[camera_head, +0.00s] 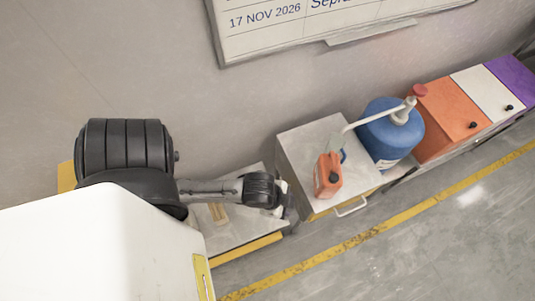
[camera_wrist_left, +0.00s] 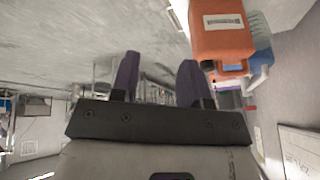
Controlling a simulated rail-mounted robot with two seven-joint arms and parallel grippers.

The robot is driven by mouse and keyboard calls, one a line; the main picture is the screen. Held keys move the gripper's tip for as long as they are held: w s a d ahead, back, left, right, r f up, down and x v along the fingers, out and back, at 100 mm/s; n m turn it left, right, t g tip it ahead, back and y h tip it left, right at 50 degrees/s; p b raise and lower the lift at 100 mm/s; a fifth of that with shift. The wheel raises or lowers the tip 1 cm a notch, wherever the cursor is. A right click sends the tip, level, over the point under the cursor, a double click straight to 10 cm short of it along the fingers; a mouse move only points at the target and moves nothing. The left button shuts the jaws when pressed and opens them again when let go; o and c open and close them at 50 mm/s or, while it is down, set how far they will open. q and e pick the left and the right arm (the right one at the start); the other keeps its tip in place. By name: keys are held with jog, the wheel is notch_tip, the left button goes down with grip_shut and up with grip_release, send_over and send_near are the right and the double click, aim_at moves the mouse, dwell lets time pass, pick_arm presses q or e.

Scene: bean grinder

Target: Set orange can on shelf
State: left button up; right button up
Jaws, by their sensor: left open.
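The orange can (camera_head: 328,178) stands on top of a grey metal cabinet (camera_head: 301,146), near the cabinet's front. It has a black cap and also shows upside down at the upper right of the left wrist view (camera_wrist_left: 222,38). My left gripper (camera_wrist_left: 158,76) is open and empty, with its two dark fingers apart. In the head view it is mostly hidden behind the arm's wrist, left of the cabinet and apart from the can. My right gripper is not in view. I cannot tell which surface is the shelf.
A blue container with a pump (camera_head: 388,133) stands right of the can, its spout reaching over the cabinet. Orange, white and purple cabinets (camera_head: 453,117) stand further right. A low platform (camera_head: 238,232) lies under my left arm. The floor in front is clear.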

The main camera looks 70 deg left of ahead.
pick_arm(q)
jog(key=s+n, duration=0.2)
jog(key=s, duration=0.1)
jog(key=s+n+g+y, duration=0.1)
jog(key=s+n, duration=0.1)
jog(key=shift+a+f, duration=0.25)
jog(key=shift+a, duration=0.1)
